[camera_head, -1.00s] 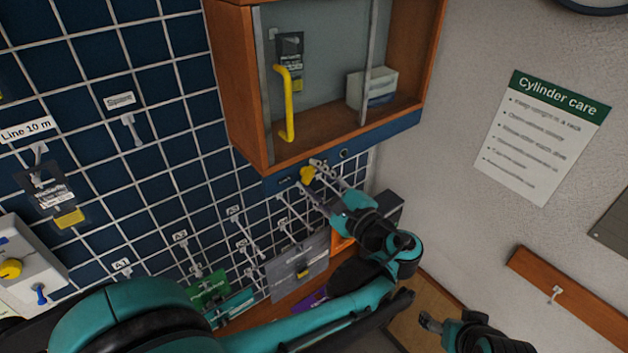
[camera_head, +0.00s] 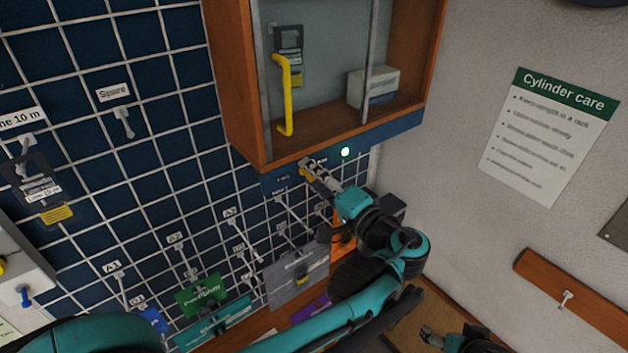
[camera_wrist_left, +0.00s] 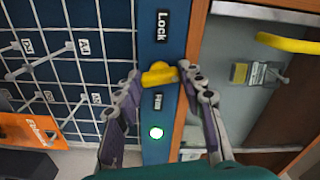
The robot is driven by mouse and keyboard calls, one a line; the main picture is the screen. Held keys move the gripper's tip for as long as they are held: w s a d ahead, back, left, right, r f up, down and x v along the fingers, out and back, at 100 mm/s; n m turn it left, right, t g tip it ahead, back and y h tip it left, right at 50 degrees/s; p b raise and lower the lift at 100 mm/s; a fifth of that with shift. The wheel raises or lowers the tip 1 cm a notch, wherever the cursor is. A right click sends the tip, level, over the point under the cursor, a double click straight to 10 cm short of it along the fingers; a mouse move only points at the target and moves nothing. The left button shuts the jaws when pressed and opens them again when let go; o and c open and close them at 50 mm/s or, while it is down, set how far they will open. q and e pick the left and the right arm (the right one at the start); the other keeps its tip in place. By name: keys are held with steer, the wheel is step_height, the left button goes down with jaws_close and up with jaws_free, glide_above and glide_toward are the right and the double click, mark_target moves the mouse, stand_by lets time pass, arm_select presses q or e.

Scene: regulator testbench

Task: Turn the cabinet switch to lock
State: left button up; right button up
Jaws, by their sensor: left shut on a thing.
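The yellow cabinet switch (camera_wrist_left: 158,75) sits on the blue strip (camera_wrist_left: 152,120) below the cabinet, between a "Lock" label (camera_wrist_left: 162,27) and a second small label that is hard to read. A round lamp (camera_head: 345,152) on the same strip glows pale green; the wrist view shows it lit too. My left gripper (camera_head: 307,172) is shut on the switch, a fingertip on each side of it. In the head view the fingers partly cover the switch and labels. My right gripper (camera_head: 431,337) is low at the bottom right, away from the strip; its jaw opening is unclear.
The cabinet (camera_head: 237,100) above has a yellow handle (camera_head: 288,95) on its glass front. Several hooks and tags hang on the wire grid to the left. A grey plate (camera_head: 296,277) and an orange item (camera_wrist_left: 28,130) are near my left arm.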

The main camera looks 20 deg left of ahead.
arm_select(q)
steer(key=n+b, duration=0.1)
steer(key=n, duration=0.4)
steer(key=shift+f+n, duration=0.1)
steer(key=shift+n, duration=0.3)
stand_by(0.4)
steer(key=o, duration=1.2)
steer(key=shift+c, duration=0.2)
steer(key=v, duration=1.2)
